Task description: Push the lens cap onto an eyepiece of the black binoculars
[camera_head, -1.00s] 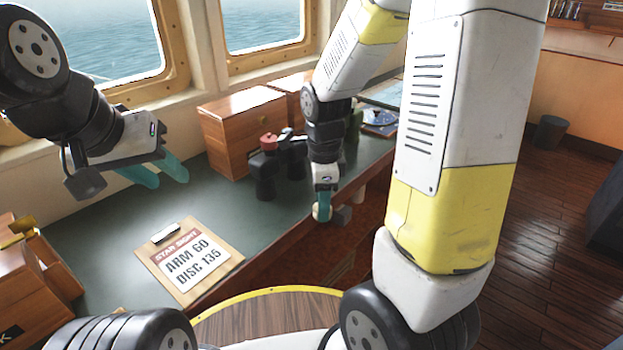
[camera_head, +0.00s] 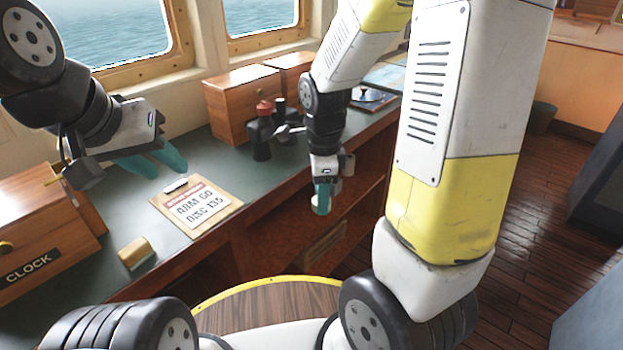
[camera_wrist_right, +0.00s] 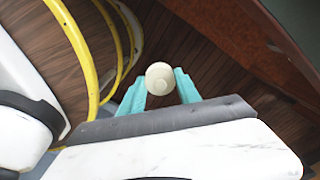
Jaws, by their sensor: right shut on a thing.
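The black binoculars (camera_head: 262,132) stand upright on the green desk in the head view. A red piece (camera_head: 264,107) sits at the top of their left side. The second eyepiece is small and partly lost against the dark body. My right gripper (camera_head: 322,196) is shut on a cream round cap (camera_head: 321,206), held in front of the desk's edge, apart from the binoculars. In the right wrist view the cap (camera_wrist_right: 159,78) shows as a round face between the two teal fingers. My left gripper (camera_head: 158,162) is open and empty above the desk, left of the binoculars.
A clipboard (camera_head: 222,195) lies on the desk (camera_head: 105,222). A brass piece (camera_head: 135,253) and a wooden box marked CLOCK (camera_head: 45,235) are at the left. A wooden box (camera_head: 240,95) stands behind the binoculars. Shelves lie below the desk's front edge.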

